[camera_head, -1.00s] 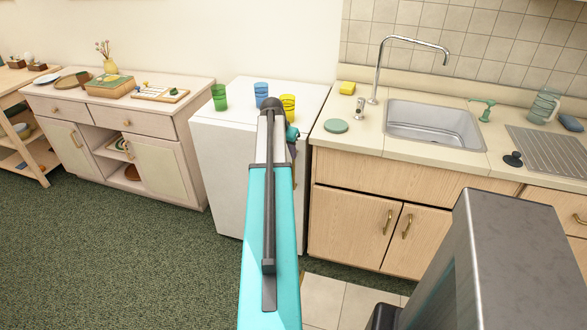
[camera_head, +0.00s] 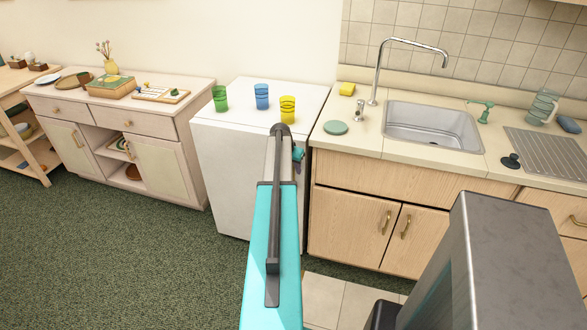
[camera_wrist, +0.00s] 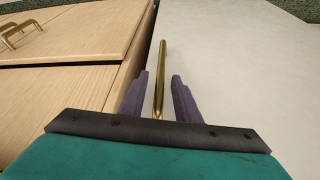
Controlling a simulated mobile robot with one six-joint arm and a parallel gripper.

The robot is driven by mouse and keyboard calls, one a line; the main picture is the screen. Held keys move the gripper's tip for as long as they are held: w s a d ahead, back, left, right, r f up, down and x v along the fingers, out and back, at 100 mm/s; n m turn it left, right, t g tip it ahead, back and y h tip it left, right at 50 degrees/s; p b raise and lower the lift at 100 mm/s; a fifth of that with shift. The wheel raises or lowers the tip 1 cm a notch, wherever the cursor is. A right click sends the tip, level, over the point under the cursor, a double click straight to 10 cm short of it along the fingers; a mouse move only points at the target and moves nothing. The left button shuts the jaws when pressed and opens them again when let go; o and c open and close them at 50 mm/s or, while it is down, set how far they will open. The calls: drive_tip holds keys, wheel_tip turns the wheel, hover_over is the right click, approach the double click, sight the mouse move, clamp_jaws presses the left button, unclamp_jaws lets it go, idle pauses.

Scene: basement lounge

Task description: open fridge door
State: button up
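The white fridge (camera_head: 222,165) stands between the wooden cabinet and the sink counter, its door shut as far as I can see. In the wrist view its pale front (camera_wrist: 235,70) fills the right side. A brass bar handle (camera_wrist: 162,60) runs along the edge of that front. My gripper (camera_wrist: 160,75) is open, with one dark purple finger on each side of the handle in the picture and gaps between. I cannot tell how deep the handle sits between them.
Green (camera_head: 220,98), blue (camera_head: 262,96) and yellow (camera_head: 287,108) cups stand on the fridge top. The sink counter's wooden doors (camera_head: 350,220) adjoin the fridge on the right. Green carpet (camera_head: 130,260) lies clear in front and to the left.

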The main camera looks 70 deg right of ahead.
drive_tip(key=shift+x, duration=0.8)
clamp_jaws()
drive_tip(key=shift+a, duration=0.15)
